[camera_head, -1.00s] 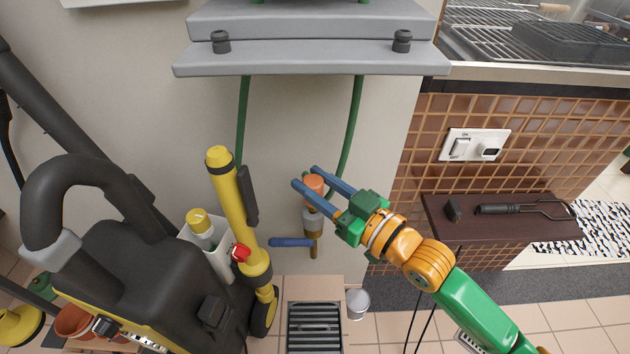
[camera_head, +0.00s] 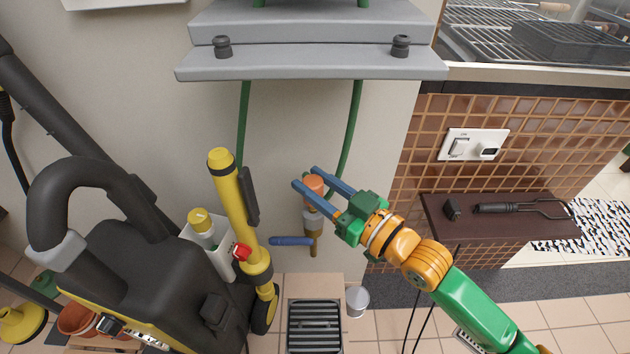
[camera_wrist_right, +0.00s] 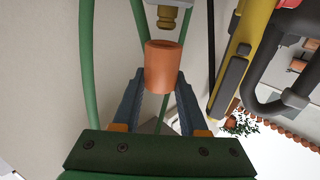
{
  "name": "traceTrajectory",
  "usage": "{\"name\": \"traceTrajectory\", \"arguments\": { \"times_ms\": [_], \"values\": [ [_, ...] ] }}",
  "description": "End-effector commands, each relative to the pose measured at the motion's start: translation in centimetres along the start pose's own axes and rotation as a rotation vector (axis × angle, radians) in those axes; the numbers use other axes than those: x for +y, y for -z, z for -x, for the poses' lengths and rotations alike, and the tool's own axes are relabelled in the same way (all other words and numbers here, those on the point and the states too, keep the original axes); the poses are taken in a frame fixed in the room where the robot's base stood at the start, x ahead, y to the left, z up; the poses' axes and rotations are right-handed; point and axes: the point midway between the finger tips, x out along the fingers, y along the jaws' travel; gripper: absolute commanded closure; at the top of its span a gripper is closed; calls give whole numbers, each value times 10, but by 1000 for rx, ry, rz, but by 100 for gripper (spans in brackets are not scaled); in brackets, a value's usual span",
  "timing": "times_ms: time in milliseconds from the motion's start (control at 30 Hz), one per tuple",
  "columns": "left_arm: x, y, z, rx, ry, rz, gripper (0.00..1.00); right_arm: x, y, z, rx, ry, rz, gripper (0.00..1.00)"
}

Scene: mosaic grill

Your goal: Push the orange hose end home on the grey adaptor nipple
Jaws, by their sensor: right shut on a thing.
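The orange hose end (camera_head: 314,184) is held between the blue fingers of my right gripper (camera_head: 305,177), in front of the pale wall. In the right wrist view the orange hose end (camera_wrist_right: 162,66) stands between the fingers (camera_wrist_right: 158,75), with its open rim towards a brass-coloured fitting tip (camera_wrist_right: 166,22). A narrow gap seems to show between rim and tip there. The grey adaptor (camera_head: 313,217) sits on the brass tap (camera_head: 315,241) just below the hose end in the head view. The nipple is partly hidden in that view. My left gripper is not in view.
The tap's blue lever (camera_head: 291,241) points left. A yellow and black machine (camera_head: 140,235) with a yellow wand (camera_head: 235,205) stands to the left. Green hoses (camera_head: 347,140) hang below the grey shelf (camera_head: 310,65). A metal cup (camera_head: 357,300) and a drain grate (camera_head: 315,326) are below.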

Motion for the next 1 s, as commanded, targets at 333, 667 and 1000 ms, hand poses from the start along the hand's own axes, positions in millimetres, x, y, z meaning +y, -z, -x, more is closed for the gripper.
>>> {"name": "traceTrajectory", "arguments": {
  "times_ms": [333,667,1000],
  "values": [
    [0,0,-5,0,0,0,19,0,-7,0,-1,0,0,100],
    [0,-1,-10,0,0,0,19,0,-16,0,0,0,0,100],
    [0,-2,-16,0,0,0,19,0,-24,0,-1,0,0,100]
  ]
}}
